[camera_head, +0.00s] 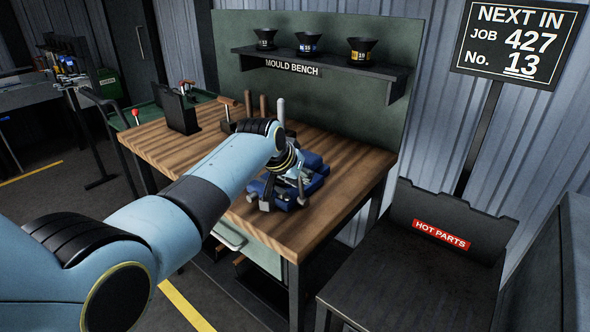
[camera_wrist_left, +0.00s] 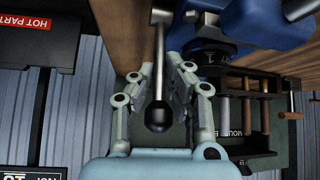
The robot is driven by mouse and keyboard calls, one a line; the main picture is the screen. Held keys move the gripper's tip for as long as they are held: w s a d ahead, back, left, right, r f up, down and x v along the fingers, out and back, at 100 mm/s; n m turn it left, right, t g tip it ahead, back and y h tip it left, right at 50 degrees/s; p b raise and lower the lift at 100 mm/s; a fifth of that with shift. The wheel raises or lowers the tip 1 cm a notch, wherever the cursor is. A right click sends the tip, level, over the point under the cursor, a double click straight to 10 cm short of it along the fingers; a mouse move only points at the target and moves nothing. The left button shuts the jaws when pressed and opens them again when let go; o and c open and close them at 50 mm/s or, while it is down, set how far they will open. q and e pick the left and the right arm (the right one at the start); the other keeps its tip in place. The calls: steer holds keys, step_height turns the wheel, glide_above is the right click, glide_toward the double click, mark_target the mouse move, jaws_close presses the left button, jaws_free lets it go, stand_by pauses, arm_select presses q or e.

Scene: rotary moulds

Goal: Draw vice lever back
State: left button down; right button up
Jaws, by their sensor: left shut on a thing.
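The blue vice (camera_head: 316,183) stands on the wooden bench, partly hidden behind my left gripper. It also shows at the top of the left wrist view (camera_wrist_left: 262,22). The vice lever (camera_wrist_left: 159,48) is a thin grey metal bar with a black ball end (camera_wrist_left: 158,115). My left gripper (camera_wrist_left: 163,88) has its two fingers closed around the lever, just above the ball in that view. In the head view my left gripper (camera_head: 288,188) is over the vice, and the lever is hard to tell apart from the fingers. My right gripper is in neither view.
Wooden-handled tools (camera_head: 263,106) stand behind the vice on the bench (camera_head: 335,205). A shelf (camera_head: 325,66) with several black moulds hangs above. A dark hot parts stand (camera_head: 405,280) is at the right. The bench's right front corner is clear.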

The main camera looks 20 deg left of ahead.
arm_select(q)
steer(key=shift+w+d+g, duration=0.3)
steer(key=shift+w+g, duration=0.25)
steer(key=shift+g, duration=0.15)
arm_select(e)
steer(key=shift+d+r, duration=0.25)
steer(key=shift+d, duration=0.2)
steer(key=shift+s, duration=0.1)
arm_select(q)
steer(key=c, duration=1.4)
jaws_free()
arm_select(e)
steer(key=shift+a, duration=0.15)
arm_select(q)
steer(key=v, duration=1.2)
steer(key=shift+d, duration=0.25)
steer(key=shift+w, duration=0.1)
